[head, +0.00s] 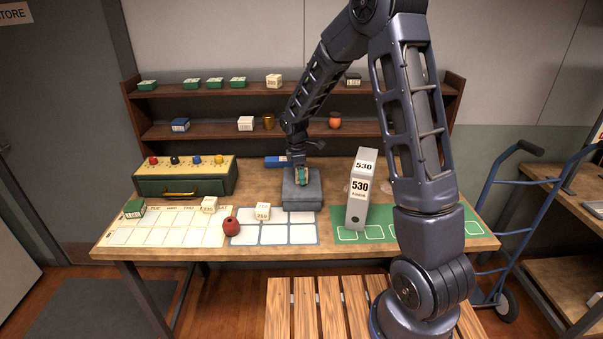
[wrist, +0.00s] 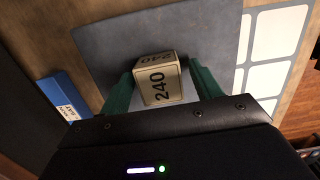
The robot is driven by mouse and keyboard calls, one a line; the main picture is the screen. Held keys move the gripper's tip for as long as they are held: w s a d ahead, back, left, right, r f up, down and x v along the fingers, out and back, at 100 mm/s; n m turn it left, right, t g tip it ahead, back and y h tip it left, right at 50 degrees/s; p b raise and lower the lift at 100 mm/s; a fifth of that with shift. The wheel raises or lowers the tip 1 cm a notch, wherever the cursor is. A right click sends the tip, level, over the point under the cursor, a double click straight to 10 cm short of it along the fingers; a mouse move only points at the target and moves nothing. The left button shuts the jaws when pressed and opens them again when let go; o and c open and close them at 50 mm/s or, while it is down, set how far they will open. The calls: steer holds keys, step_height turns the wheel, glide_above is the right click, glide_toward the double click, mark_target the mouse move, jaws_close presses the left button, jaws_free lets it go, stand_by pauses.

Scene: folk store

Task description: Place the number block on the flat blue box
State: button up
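The number block, a cream block marked 240 (wrist: 159,84), sits between the green fingers of my gripper (wrist: 161,76) in the wrist view. A narrow gap shows by the right finger, so the gripper looks open around it. In the head view my gripper (head: 303,176) is low over a grey raised stand (head: 302,204), and its fingers mostly hide the block. The flat blue box (head: 276,162) lies on the table just behind and left of the stand. It also shows at the left of the wrist view (wrist: 66,97), with a white label.
A tall grey 530 box file (head: 357,198) stands right of the stand. A green case with coloured knobs (head: 184,178) is at the left. Shelves (head: 222,130) run behind the table.

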step_height(320, 180, up, 12)
steer(key=a, duration=0.2)
steer(key=s+d+r+m+t, duration=0.1)
steer(key=s+d+r+m, duration=0.45)
steer(key=d+r, duration=0.45)
steer(key=s+d+r+m+t, duration=0.1)
steer(key=s+d+m, duration=0.5)
steer(key=s, duration=0.6)
steer(key=s+d+r+m+t+y, duration=0.1)
steer(key=s+d+r+m+t, duration=0.1)
steer(key=s+d+m, duration=0.4)
steer(key=s+d, duration=0.5)
steer(key=s, duration=0.1)
steer(key=shift+r+m+t, duration=0.2)
steer(key=shift+m+t, duration=0.1)
steer(key=shift+m, duration=0.05)
